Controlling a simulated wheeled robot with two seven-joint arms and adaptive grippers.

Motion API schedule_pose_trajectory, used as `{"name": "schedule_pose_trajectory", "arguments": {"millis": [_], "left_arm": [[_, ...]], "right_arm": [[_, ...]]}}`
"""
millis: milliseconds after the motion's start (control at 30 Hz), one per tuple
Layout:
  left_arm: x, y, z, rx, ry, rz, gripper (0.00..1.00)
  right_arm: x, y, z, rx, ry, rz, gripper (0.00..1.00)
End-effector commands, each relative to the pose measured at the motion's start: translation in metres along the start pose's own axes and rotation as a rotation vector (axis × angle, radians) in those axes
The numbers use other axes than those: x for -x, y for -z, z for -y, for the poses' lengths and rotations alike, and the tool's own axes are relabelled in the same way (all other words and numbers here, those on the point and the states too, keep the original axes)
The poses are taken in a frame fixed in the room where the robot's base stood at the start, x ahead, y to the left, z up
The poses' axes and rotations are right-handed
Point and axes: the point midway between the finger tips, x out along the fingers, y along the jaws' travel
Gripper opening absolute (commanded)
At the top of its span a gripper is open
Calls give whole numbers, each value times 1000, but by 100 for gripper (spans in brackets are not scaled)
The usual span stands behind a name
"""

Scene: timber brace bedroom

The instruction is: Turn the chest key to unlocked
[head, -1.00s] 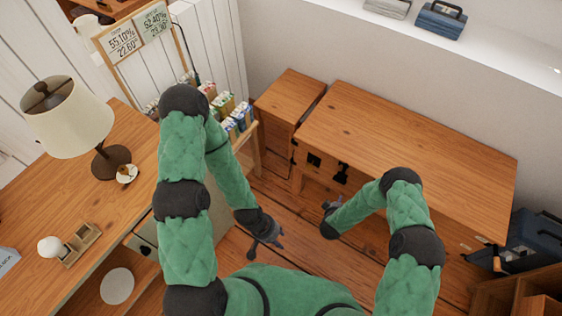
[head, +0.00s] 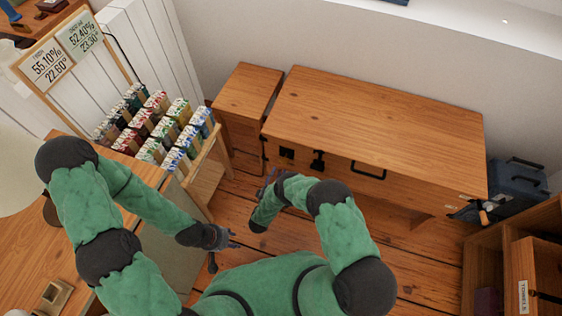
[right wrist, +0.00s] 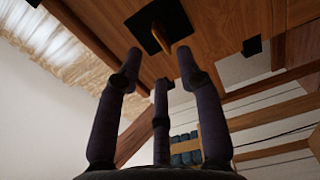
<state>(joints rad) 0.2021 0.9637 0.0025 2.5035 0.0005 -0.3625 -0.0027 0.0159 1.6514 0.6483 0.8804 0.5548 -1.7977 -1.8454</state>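The wooden chest (head: 385,110) stands against the wall, its lid shut. Its front has a dark square plate (head: 286,153), a black latch (head: 318,159) and a black handle (head: 369,170). In the right wrist view, a brass-coloured key (right wrist: 162,38) sticks out of a black plate (right wrist: 148,22) on the wood. My right gripper (head: 271,183) is in front of the chest's left end. In its wrist view the fingers (right wrist: 160,64) are spread, with the key ahead between the tips and no clear contact. My left gripper (head: 222,242) is open and empty, left of my body, away from the chest.
A smaller wooden cabinet (head: 246,92) adjoins the chest's left end. A rack of cartons (head: 165,128) and a desk (head: 28,258) stand at left. A blue case (head: 518,185) and wooden shelving (head: 487,262) are at right. Some floor before the chest is clear.

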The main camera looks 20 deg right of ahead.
Motion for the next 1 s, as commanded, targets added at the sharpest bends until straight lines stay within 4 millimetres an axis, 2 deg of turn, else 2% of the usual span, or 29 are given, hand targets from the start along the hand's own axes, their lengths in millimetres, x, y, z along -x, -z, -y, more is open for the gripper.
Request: {"name": "schedule_pose_trajectory", "arguments": {"millis": [33,200,400,600,833,867,900,1000], "left_arm": [[-5,0,2,0,0,0,40],[-14,0,5,0,0,0,40],[-20,1,7,0,0,0,40],[-22,1,8,0,0,0,40],[-22,1,8,1,0,0,40],[-22,1,8,0,0,0,40],[-22,1,8,1,0,0,40],[-22,1,8,1,0,0,40]], "right_arm": [[-11,0,1,-3,-3,4,37],[-41,0,2,-3,-1,2,37],[-65,0,1,-1,0,0,37],[-74,0,0,-2,1,-1,37],[-75,0,0,-2,1,-1,37],[-75,0,0,-2,1,-1,34],[-75,0,0,-2,1,-1,23],[-75,0,0,-2,1,-1,0]]}}
